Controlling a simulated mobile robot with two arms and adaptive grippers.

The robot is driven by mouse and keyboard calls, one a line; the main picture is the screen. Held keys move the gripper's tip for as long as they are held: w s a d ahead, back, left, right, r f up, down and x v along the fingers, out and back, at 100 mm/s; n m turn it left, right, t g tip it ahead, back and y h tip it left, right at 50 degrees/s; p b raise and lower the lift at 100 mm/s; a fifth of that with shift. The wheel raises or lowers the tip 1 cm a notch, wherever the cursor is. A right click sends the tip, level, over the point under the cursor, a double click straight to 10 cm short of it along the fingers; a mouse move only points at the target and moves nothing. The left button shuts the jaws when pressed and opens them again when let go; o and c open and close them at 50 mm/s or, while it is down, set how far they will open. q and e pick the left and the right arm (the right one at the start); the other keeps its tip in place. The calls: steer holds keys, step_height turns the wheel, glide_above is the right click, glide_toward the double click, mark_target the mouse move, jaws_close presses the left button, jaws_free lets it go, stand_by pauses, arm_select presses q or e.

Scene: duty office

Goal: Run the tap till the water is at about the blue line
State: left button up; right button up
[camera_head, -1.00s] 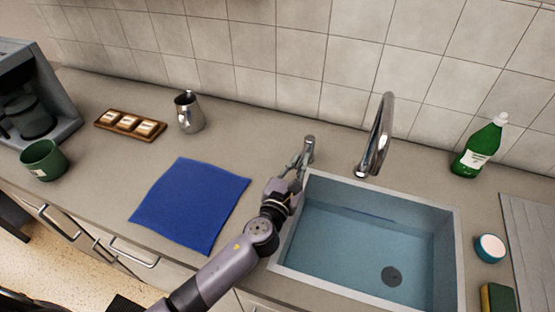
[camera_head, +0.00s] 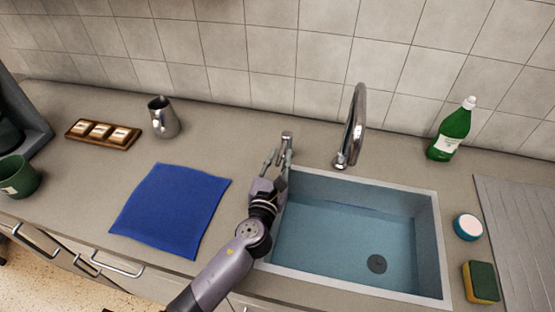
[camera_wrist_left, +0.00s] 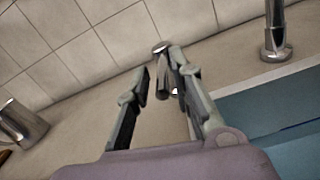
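The chrome tap spout (camera_head: 355,125) arches over the back edge of the sink (camera_head: 440,245). No stream shows below its mouth. A separate metal tap handle (camera_head: 287,137) stands on the counter left of the spout. The basin looks blue-tinted, with a thin darker blue line (camera_head: 352,207) on its back wall. The drain (camera_head: 377,264) shows through; I cannot tell the exact water level. My left gripper (camera_head: 277,157) is open at the handle. In the left wrist view, the handle (camera_wrist_left: 163,82) shows between the fingers (camera_wrist_left: 155,88), with no clear grip. My right gripper is not in view.
A blue cloth (camera_head: 172,210) lies left of my arm. A metal jug (camera_head: 164,119), a wooden tray (camera_head: 84,138) and a green mug (camera_head: 17,178) stand farther left. A green bottle (camera_head: 449,135), a round tub (camera_head: 467,227) and a sponge (camera_head: 481,282) are right of the sink.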

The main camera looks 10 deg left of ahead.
arm_select(q)
steer(key=shift+d, duration=0.3)
steer(key=s, duration=0.4)
steer(key=s+a, duration=0.1)
steer(key=s, duration=0.7)
steer(key=shift+a, duration=0.25)
steer(key=shift+w, duration=0.1)
